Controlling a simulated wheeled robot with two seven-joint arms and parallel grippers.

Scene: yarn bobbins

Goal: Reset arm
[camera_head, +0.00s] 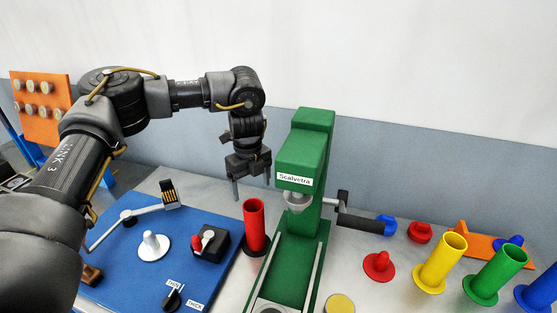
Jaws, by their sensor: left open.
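My left arm comes in from the left and bends over the blue board. My left gripper (251,188) points down with its two thin fingers apart and nothing between them. It hangs above and behind the red tube (255,226), just left of the green press (303,160). My right gripper does not show.
The blue board (140,245) bears a white peg (152,245), a black box with a red knob (209,243) and a metal arm. Right of the press, with its side handle (360,222), stand yellow (440,262), green (496,273) and blue (541,292) tubes. A red peg (379,266) stands nearer.

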